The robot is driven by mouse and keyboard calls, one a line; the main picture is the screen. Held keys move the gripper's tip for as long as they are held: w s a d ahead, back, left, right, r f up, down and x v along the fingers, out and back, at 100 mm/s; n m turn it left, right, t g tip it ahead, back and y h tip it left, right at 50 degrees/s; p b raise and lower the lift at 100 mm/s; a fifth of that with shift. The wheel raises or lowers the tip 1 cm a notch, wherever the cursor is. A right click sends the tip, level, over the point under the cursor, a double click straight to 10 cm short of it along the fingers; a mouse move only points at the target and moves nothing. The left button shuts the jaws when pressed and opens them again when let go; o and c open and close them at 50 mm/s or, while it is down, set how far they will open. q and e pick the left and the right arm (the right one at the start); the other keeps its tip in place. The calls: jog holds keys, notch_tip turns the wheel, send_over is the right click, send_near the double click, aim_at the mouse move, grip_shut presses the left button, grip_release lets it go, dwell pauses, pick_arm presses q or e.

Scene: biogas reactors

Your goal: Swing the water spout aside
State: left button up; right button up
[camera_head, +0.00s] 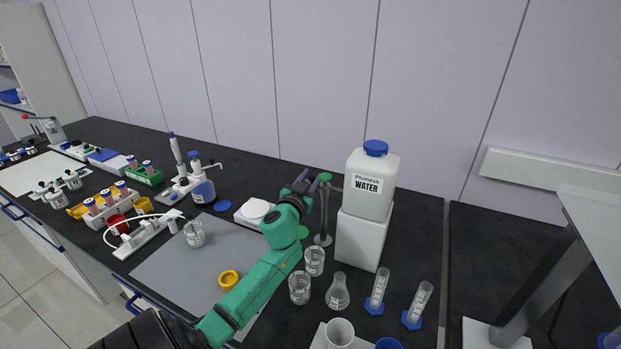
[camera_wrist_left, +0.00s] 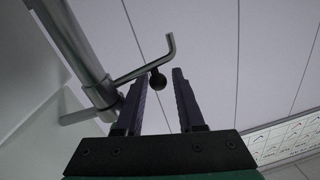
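The water spout stands beside the white water container (camera_head: 370,185), which has a blue cap and sits on a white block. In the head view the spout's upright post (camera_head: 323,215) rises from a round base, with a green part at its top. In the left wrist view the spout arm (camera_wrist_left: 142,71) is a metal tube with an upturned end and a dark ball (camera_wrist_left: 157,79) below it. My left gripper (camera_head: 308,183) is raised beside the top of the post. Its dark fingers (camera_wrist_left: 160,80) are apart, and the ball appears between their tips. Contact cannot be told. My right gripper is out of view.
Glass beakers (camera_head: 300,288), a flask (camera_head: 338,292) and blue-based cylinders (camera_head: 377,291) stand below the spout. A white scale (camera_head: 256,211) is to its left. A grey mat (camera_head: 170,265) lies partly under my left arm. The wall is behind.

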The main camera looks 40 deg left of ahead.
pick_arm(q)
jog(key=shift+f, duration=0.1)
grip_shut()
dwell(1.2)
